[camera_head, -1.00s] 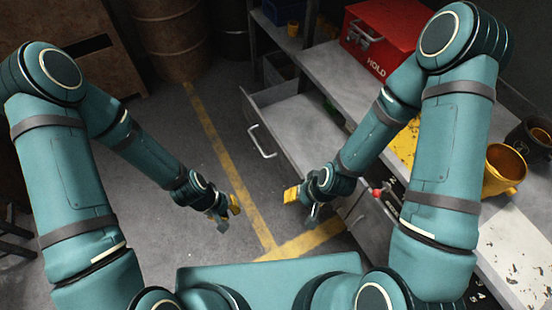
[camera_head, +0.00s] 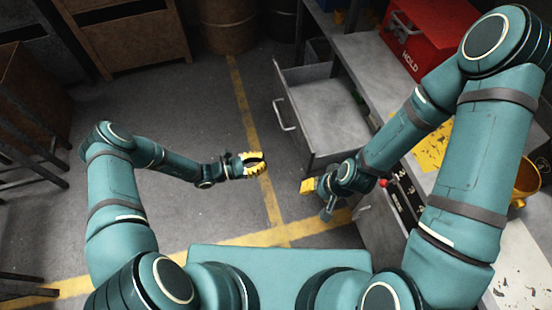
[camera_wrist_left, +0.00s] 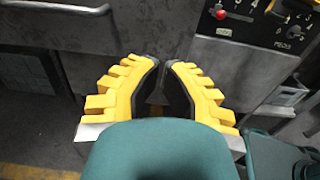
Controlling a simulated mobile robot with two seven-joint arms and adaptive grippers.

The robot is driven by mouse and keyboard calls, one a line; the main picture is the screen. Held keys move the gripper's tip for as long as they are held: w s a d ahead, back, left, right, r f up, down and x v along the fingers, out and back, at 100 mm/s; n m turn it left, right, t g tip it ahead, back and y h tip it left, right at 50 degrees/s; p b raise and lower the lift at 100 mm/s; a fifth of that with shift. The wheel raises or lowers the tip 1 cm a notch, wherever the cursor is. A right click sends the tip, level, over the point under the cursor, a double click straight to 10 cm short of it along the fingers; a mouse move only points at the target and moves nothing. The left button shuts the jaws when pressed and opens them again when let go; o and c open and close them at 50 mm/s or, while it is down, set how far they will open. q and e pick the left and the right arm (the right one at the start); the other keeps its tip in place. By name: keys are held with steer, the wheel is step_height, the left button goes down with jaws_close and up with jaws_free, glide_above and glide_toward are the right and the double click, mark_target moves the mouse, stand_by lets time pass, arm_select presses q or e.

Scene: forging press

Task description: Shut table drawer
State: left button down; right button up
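The grey table drawer (camera_head: 318,98) stands pulled out from the workbench in the head view, with its empty-looking inside showing. Its bar handle (camera_head: 284,115) is on the front facing left. My left gripper (camera_head: 264,162) is over the floor, left of and nearer than the drawer front, touching nothing. In the left wrist view, the left gripper's yellow fingers (camera_wrist_left: 163,62) curve inward with tips almost meeting and nothing between them. The drawer front (camera_wrist_left: 50,38) and handle (camera_wrist_left: 60,7) show at upper left there. My right gripper (camera_head: 308,187) is near the bench front; its finger gap is hidden.
The bench top (camera_head: 365,70) carries a red box (camera_head: 430,38) and a yellow pot (camera_head: 526,182). A control panel (camera_head: 405,190) with a red knob is on the bench front. Clear floor with yellow lines (camera_head: 245,95) lies left of the drawer.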

mark_target(303, 152)
arm_select(q)
steer(key=x, duration=1.3)
